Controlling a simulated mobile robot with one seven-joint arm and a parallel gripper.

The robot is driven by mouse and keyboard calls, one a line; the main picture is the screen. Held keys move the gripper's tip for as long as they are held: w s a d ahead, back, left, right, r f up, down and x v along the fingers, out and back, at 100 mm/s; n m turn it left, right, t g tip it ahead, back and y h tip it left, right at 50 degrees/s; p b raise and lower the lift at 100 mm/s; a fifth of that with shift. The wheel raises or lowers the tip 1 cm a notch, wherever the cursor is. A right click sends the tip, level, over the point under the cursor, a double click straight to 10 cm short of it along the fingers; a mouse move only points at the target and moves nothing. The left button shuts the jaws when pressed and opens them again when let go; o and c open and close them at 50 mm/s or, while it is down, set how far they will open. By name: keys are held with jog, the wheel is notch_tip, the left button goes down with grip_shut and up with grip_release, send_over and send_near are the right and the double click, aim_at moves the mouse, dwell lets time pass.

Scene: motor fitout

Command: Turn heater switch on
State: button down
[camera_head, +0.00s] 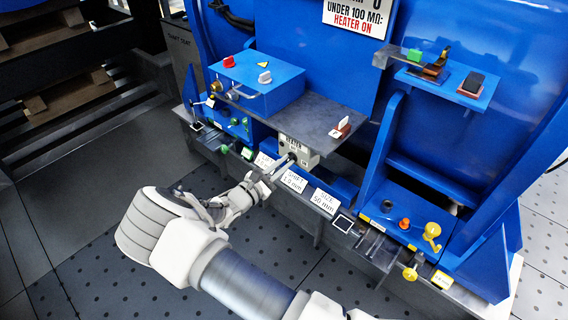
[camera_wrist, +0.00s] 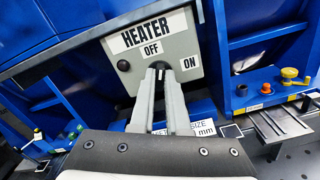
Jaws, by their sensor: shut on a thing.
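The heater switch box (camera_wrist: 185,47) is a pale grey panel with a HEATER label, an OFF label above the middle and an ON label to the right. It also shows in the head view (camera_head: 310,160), under the front of a dark shelf. My gripper (camera_wrist: 159,74) points at the middle of the panel, just below OFF. Its fingers are close together, shut on the heater switch, a small dark part mostly hidden between the tips. In the head view my gripper (camera_head: 289,160) reaches the box from the lower left. A round dark knob (camera_wrist: 124,65) sits at the panel's left.
A blue box (camera_head: 262,80) with red and grey knobs stands above left. A blue panel (camera_head: 380,205) with yellow and orange controls is at right.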

jog(key=m, duration=0.6)
jog(key=shift+f+b, duration=0.15)
jog(key=shift+b, duration=0.25)
jog(key=m+b, duration=0.1)
jog(key=m, duration=0.5)
jog(key=shift+s+m, duration=0.1)
jog(key=shift+m, duration=0.3)
jog(key=c, duration=0.9)
grip_release()
jog(key=p+v, duration=0.2)
jog(key=v, duration=1.5)
jog(key=shift+s+a, duration=0.1)
jog(key=shift+s, duration=0.05)
